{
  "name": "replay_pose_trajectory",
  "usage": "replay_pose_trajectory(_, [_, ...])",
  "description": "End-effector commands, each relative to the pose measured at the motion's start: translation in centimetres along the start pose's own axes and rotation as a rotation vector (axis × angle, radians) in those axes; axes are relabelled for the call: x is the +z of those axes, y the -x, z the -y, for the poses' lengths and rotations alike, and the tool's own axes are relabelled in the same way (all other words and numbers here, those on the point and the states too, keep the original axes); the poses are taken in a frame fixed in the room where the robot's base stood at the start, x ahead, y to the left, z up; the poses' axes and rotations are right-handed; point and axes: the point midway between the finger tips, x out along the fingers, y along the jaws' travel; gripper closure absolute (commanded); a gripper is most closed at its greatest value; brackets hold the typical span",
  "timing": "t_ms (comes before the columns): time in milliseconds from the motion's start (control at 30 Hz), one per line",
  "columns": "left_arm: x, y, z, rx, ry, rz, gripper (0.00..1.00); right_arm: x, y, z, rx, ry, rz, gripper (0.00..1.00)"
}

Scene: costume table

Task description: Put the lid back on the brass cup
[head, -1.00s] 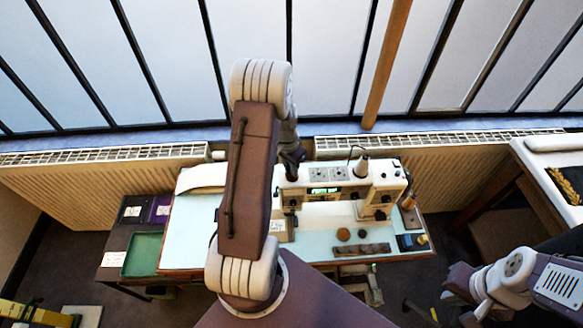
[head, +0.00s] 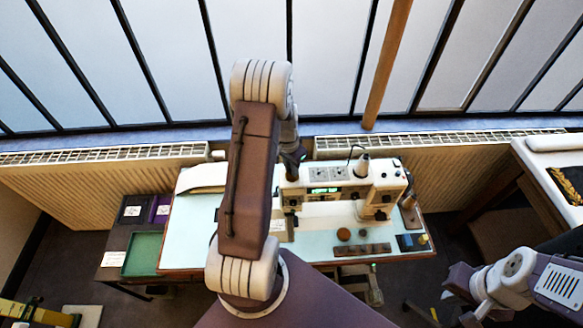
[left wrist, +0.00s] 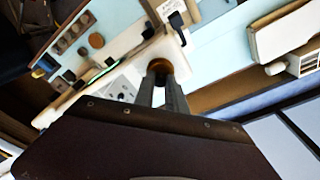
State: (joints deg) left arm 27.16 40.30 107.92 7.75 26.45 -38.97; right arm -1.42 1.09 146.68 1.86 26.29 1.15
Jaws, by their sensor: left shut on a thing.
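My left gripper (left wrist: 162,84) is shut on a round golden-brown thing, which looks like the lid (left wrist: 160,66); only its top part shows between the fingertips. In the head view my left gripper (head: 293,158) is above the back of the pale blue table, by the white machine, and the held thing is too small to make out. Two round brown pieces, a larger one (head: 343,234) and a smaller one (head: 362,233), stand at the table's front; I cannot tell whether either is the brass cup. My right arm shows at the lower right, its fingers out of view.
The white sewing machine (head: 330,190) fills the back of the table (head: 318,243). A dark brown strip with wells (head: 362,249) and a dark blue box (head: 411,242) lie at the front. A green tray (head: 143,253) is at left. Radiators (head: 470,170) stand behind.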

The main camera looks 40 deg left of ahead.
Motion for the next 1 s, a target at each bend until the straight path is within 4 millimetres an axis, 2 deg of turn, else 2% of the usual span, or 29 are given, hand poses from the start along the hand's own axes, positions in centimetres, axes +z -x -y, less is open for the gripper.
replay_pose_trajectory(833, [-0.01,-0.25,0.01,0.0,0.0,0.0,1.0,0.02,-0.23,0.0,0.0,0.0,0.0,1.0])
replay_pose_trajectory(867, [-0.01,-0.25,0.01,0.0,0.0,0.0,0.76,0.02,-0.23,0.0,0.0,0.0,0.0,1.0])
replay_pose_trajectory(900, [-0.02,-0.25,0.01,0.0,0.0,0.0,0.65,0.02,-0.23,-0.01,0.0,0.0,0.0,1.0])
replay_pose_trajectory(933, [-0.02,-0.25,0.01,0.0,0.0,0.0,0.59,0.02,-0.23,-0.01,0.0,0.0,0.0,1.0])
replay_pose_trajectory(1000, [-0.01,-0.25,0.01,0.0,0.0,0.0,0.59,0.02,-0.23,0.0,0.0,0.0,0.0,1.0])
